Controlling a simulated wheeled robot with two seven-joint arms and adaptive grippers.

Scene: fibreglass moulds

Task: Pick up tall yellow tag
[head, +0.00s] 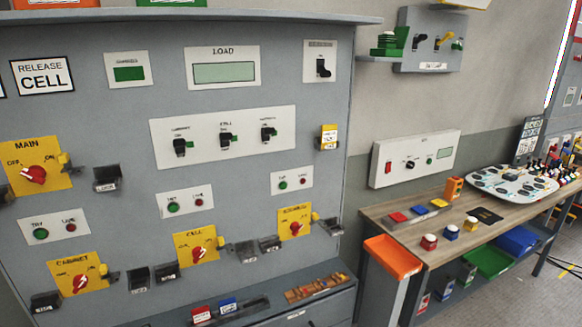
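A small upright yellow tag-like piece with a white label (329,137) is on the right part of the grey cabinet front (250,130), below a black switch. It is the clearest candidate for the tall yellow tag, but I cannot tell for sure. A slanted yellow piece (444,39) also shows on the grey wall board. Neither of my grippers is in view.
A wooden bench (400,222) stands at the right with flat coloured pieces, several round buttons, an orange upright piece (454,187) and an orange tray (392,256). Black holders (107,179) jut from the cabinet.

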